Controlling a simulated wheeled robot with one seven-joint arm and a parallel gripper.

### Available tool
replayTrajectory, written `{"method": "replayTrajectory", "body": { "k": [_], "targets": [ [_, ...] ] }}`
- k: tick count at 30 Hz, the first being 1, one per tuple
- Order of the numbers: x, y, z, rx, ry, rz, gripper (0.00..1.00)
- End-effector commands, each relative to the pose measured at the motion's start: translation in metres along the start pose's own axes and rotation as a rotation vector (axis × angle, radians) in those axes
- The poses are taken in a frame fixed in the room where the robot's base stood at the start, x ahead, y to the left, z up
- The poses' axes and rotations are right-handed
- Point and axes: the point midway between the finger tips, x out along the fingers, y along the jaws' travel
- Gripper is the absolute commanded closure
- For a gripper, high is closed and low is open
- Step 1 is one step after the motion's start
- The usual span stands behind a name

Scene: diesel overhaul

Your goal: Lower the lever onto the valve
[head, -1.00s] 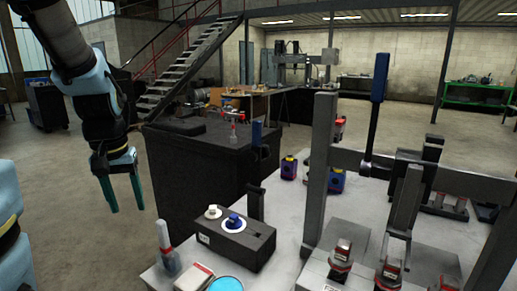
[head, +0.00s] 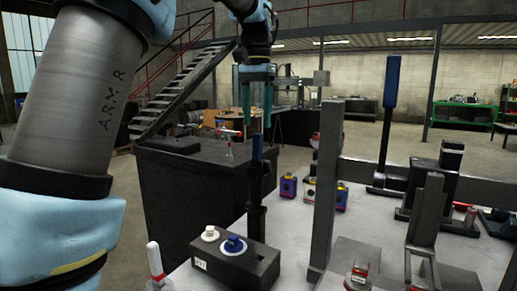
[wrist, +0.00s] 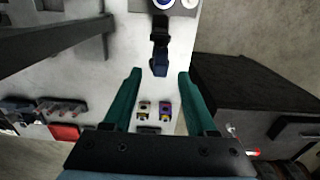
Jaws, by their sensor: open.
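A lever (head: 257,150) with a blue grip and black arm stands upright at the back end of a dark block (head: 262,268) on the bench. In the wrist view, its blue end (wrist: 160,66) shows between the fingertips. A blue-topped piece on a white ring (head: 234,243), which may be the valve, sits on top of the block. A white-topped piece (head: 209,233) is beside it. The lever is raised and clear of both. No contact is visible.
A grey frame (head: 330,180) with a crossbar and another tall blue-handled lever (head: 390,85) stands to the right. Small blue-and-red parts (head: 288,186) stand behind the block. A dark cabinet (head: 190,190) lies beyond the bench. A white-and-red bottle (head: 155,262) is front left.

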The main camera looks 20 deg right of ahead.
Motion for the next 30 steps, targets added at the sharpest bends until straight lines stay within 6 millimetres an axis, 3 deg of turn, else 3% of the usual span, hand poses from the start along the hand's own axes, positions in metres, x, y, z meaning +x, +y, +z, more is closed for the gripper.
{"method": "replayTrajectory", "body": {
  "k": [9,15,26,30],
  "targets": [
    [0.058,0.000,0.001,-0.001,-0.003,0.001,0.43],
    [0.079,0.000,0.001,-0.002,-0.001,0.001,0.43],
    [0.084,0.000,0.001,-0.002,0.001,0.000,0.43],
    [0.083,0.000,0.001,-0.002,0.001,0.000,0.58]
  ]
}}
